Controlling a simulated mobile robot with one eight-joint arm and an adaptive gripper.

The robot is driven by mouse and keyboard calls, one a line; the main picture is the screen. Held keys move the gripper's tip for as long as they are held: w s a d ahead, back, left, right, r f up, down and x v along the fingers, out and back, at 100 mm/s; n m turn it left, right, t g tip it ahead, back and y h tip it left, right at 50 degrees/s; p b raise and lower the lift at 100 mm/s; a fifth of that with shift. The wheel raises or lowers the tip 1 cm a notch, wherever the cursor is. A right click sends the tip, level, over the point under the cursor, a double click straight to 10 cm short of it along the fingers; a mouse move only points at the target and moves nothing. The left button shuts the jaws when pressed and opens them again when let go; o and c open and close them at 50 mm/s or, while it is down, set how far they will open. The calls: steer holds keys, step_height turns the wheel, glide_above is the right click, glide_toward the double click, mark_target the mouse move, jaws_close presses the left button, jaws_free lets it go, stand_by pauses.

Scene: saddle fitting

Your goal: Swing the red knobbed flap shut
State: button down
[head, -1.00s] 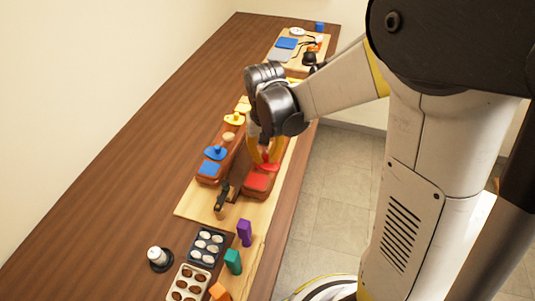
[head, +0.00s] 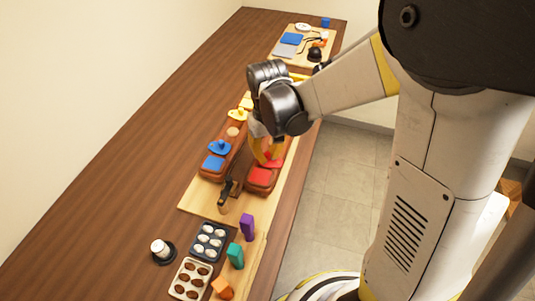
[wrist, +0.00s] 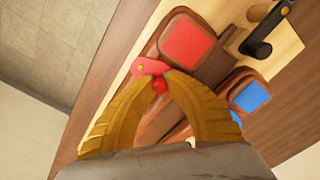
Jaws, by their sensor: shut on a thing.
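The red flap (wrist: 150,67) shows in the wrist view as a small red piece with a round red knob (wrist: 160,86). My gripper (wrist: 163,78) has its yellow fingers closed together around the knob. A flat red square (wrist: 187,41) lies on the same brown wooden block, a little apart from the flap. In the head view the red flap (head: 273,161) shows partly beside my fingers (head: 263,157), just beyond the red square (head: 260,176). The flap's hinge and exact angle are hard to tell, since my fingers hide part of it.
A parallel block to the left carries a blue square (head: 213,163) and a blue knobbed piece (head: 220,147). A black-handled clamp (head: 226,190) stands near the blocks' front ends. Egg-like items fill a dark tray (head: 208,242) nearer.

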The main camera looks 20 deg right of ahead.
mark_target(268, 154)
steer(key=c, duration=1.4)
jaws_free()
step_height(268, 154, up, 12)
steer(key=shift+r, duration=0.1)
steer(key=shift+s, duration=0.1)
steer(key=s+d+t, duration=0.1)
steer(key=s+t, duration=0.1)
steer(key=s, duration=0.1)
steer(key=s+d+r+m+t, duration=0.1)
steer(key=s+d+t, duration=0.1)
steer(key=s, duration=0.2)
steer(key=s+d+m+t, duration=0.1)
steer(key=s+d+t, duration=0.1)
steer(key=s+t, duration=0.1)
steer(key=shift+s+d+r, duration=0.1)
steer(key=shift+s+r, duration=0.25)
steer(key=shift+s, duration=0.35)
